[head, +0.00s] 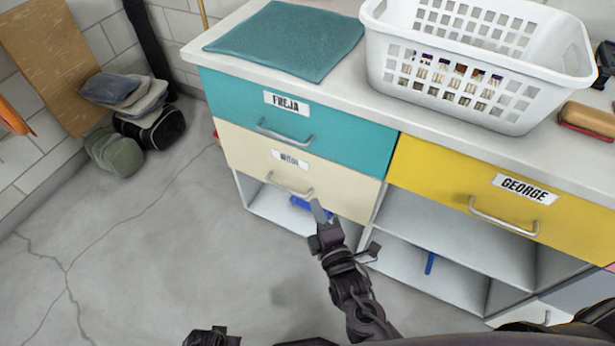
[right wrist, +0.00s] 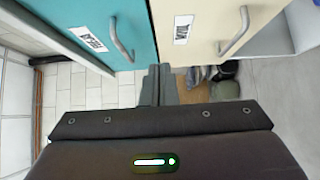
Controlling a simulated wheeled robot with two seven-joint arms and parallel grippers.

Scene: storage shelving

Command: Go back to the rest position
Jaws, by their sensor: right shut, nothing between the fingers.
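My right gripper (head: 318,212) reaches up from the bottom of the head view and stands in front of the cream drawer (head: 240,143), near its handle (head: 290,185). Its fingers are shut with nothing between them. In the right wrist view the shut fingers (right wrist: 158,84) point toward the gap between the teal drawer (right wrist: 125,30) and the cream drawer (right wrist: 200,30). I cannot tell whether they touch the cabinet. A dark part of my body shows at the bottom left of the head view, but my left gripper cannot be made out.
The teal FREJA drawer (head: 330,128) and yellow GEORGE drawer (head: 430,175) look closed. A white basket (head: 385,65) and a folded teal cloth (head: 290,40) lie on the countertop (head: 240,12). Bags (head: 150,125) stand by the wall. The floor (head: 150,240) at left is clear.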

